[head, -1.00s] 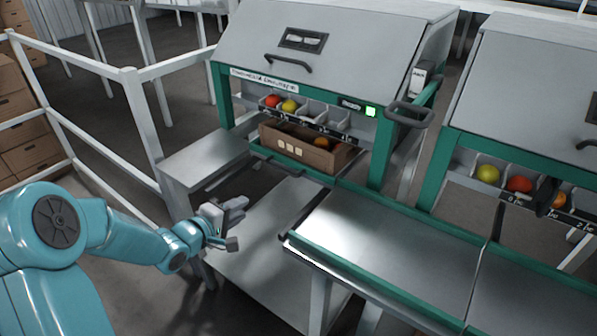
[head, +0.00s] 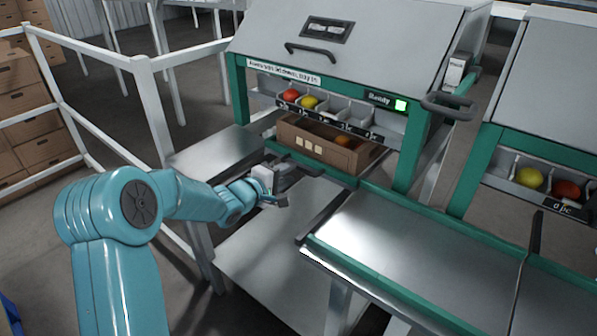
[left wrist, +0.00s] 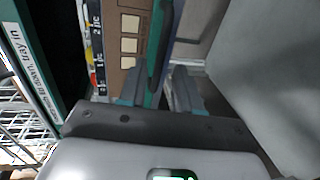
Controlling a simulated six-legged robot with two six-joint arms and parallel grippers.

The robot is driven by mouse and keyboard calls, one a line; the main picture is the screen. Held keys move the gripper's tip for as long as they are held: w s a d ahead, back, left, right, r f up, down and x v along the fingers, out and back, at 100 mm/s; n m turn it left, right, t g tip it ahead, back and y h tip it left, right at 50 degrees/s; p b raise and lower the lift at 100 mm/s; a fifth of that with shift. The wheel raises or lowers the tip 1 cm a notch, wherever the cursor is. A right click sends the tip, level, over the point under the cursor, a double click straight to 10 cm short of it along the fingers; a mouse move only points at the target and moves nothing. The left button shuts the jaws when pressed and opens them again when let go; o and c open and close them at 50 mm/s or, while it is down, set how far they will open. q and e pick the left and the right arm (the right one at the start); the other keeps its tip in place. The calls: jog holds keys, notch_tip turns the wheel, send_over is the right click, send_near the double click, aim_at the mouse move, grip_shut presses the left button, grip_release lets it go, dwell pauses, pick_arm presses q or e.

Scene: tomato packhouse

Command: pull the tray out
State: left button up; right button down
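A brown cardboard box (head: 318,148) with several pale labels on its front stands in the bay of the near machine, an orange fruit inside it. A dark bar with a green edge (head: 310,170) runs low along the front of the bay. My left gripper (head: 272,188) is just in front of this bar, below the box. In the left wrist view, the two fingers (left wrist: 160,92) are apart, with the bar (left wrist: 162,45) running between them; contact cannot be told. The box front (left wrist: 130,35) lies beyond. My right gripper is out of view.
A green-lit display reading "Ready" (head: 400,105) is on the machine. Small bins above the box hold red and yellow tomatoes (head: 308,102). A bare metal shelf (head: 270,255) lies below my gripper. A green-edged metal table (head: 400,245) is at right, a white railing (head: 150,100) at left.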

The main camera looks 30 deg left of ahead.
aim_at(299, 168)
pick_arm(q)
jog(key=x, duration=0.5)
jog(key=shift+w+f+b, duration=0.1)
jog(key=shift+w+b, duration=0.1)
jog(key=shift+b, duration=0.1)
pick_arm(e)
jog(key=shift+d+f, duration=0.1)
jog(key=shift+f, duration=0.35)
pick_arm(q)
jog(key=shift+c, duration=0.4)
grip_shut()
jog(key=shift+s, duration=0.1)
